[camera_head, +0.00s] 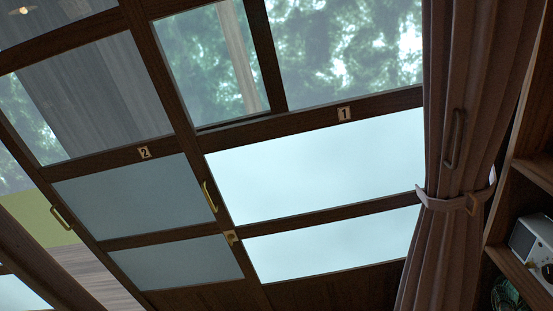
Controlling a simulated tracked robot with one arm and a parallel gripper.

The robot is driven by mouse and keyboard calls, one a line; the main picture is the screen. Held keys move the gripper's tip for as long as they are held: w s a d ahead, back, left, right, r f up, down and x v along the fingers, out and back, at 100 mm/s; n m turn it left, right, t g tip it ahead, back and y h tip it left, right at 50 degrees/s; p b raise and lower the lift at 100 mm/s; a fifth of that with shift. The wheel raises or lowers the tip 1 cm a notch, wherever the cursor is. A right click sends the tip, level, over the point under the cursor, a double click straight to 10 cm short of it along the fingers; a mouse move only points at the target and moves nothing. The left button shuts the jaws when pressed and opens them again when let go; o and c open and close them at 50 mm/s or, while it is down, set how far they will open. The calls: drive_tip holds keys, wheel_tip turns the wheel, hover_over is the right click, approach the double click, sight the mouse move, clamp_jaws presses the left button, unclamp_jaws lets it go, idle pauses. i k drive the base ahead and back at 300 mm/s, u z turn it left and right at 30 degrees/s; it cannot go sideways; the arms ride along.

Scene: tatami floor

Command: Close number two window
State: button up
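The number two window (130,232) is the dark wood-framed sliding panel left of centre, with its label "2" on the middle rail. It has clear glass above and frosted panes below. A brass handle (60,217) sits on its left stile. Left of that stile, a gap (45,238) without frosted glass shows green and grey surfaces beyond. The number one window (320,165) stands to its right, labelled "1", with bright frosted lower panes. Another brass handle (210,196) and a small brass latch (231,237) sit where the two panels meet. My gripper is not in view.
A tied brown curtain (460,150) hangs over the right end of the windows. A wooden shelf (521,263) with a white radio-like box (535,245) stands at the far right. A dark wooden post (35,262) crosses the lower left. The view is tilted.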

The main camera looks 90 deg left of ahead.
sight(141, 207)
drive_tip(key=u, duration=2.95)
drive_tip(key=k, duration=0.9)
drive_tip(key=i, duration=0.9)
drive_tip(key=z, duration=0.05)
